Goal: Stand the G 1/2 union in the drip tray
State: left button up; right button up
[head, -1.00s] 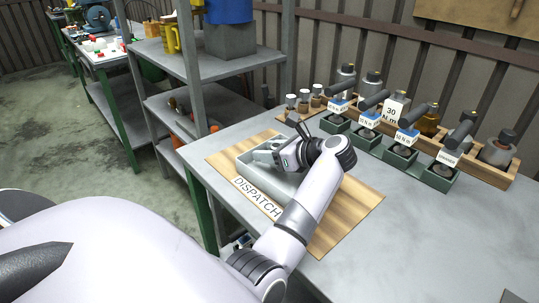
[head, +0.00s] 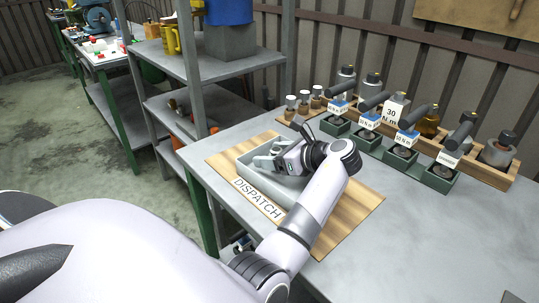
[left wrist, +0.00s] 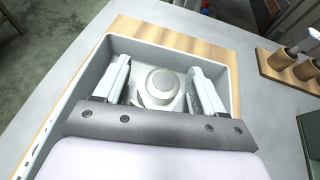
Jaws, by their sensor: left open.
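The drip tray (head: 292,193) is a shallow grey box on a wooden board marked DISPATCH; its wall (left wrist: 172,51) also shows in the left wrist view. The G 1/2 union (left wrist: 161,82), a pale grey metal piece with a round top, is inside the tray. Its round end faces the wrist camera, and it looks upright. My left gripper (left wrist: 160,90) is open, with one finger on each side of the union and a gap on both sides. In the head view the left gripper (head: 272,158) hides the union. My right gripper is not in view.
Small wooden-based pieces (head: 303,102) stand behind the tray. A row of green bins (head: 402,158) with labelled tools and a wooden rack of bottles (head: 490,170) stand at the back right. A shelf unit (head: 165,50) is at the left.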

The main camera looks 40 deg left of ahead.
pick_arm(q)
jog(key=v, duration=0.6)
jog(key=shift+d+r, duration=0.1)
jog(key=shift+d, duration=0.05)
